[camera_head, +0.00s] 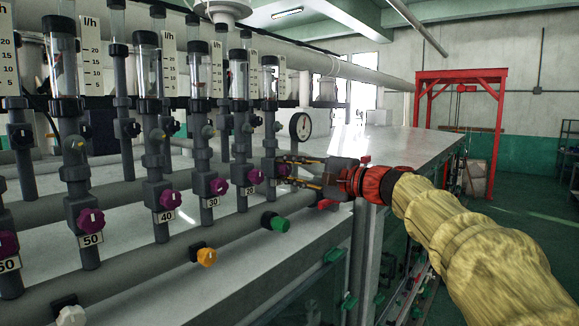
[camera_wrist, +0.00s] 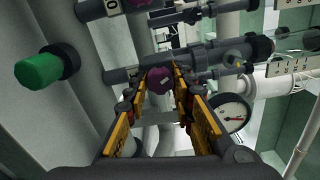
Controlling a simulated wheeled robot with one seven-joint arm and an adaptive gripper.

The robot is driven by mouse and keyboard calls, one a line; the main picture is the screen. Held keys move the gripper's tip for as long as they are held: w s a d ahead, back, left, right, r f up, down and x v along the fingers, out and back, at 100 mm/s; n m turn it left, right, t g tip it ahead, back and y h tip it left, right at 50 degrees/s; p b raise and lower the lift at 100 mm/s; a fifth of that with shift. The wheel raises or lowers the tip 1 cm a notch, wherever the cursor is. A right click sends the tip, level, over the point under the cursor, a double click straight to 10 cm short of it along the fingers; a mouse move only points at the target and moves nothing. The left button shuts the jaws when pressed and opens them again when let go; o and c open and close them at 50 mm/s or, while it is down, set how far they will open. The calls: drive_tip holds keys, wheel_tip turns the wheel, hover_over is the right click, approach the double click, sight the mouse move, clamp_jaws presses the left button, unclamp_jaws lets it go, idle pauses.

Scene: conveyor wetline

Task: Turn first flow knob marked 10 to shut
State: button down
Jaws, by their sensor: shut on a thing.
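A purple flow knob (camera_head: 283,169) sits low on the last meter column, at the right end of the row. My gripper (camera_head: 291,170) reaches it from the right, its two fingers closed on the knob's sides. In the wrist view the same purple knob (camera_wrist: 160,81) sits between the fingertips of my gripper (camera_wrist: 162,76), with a short pale mark on its face. The knob's number plate cannot be read; the gripper hides that area. The neighbouring column to the left bears the number 20.
More purple knobs, such as the one above the 40 plate (camera_head: 170,199), line the columns leftward. A green knob (camera_head: 278,223) and a yellow knob (camera_head: 206,256) stick out from the lower pipe. A round gauge (camera_head: 300,126) stands just above my gripper.

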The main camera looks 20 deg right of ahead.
drive_tip(key=m+p, duration=0.2)
drive_tip(key=m, duration=0.3)
drive_tip(key=shift+p, duration=0.35)
drive_tip(key=shift+f+m, duration=0.1)
drive_tip(key=shift+m, duration=0.3)
drive_tip(key=shift+f, duration=0.1)
drive_tip(key=c, duration=1.5)
unclamp_jaws()
drive_tip(key=shift+s+d, duration=0.1)
drive_tip(key=v, duration=1.1)
drive_tip(key=shift+s+d, duration=0.2)
drive_tip(key=shift+s, duration=0.1)
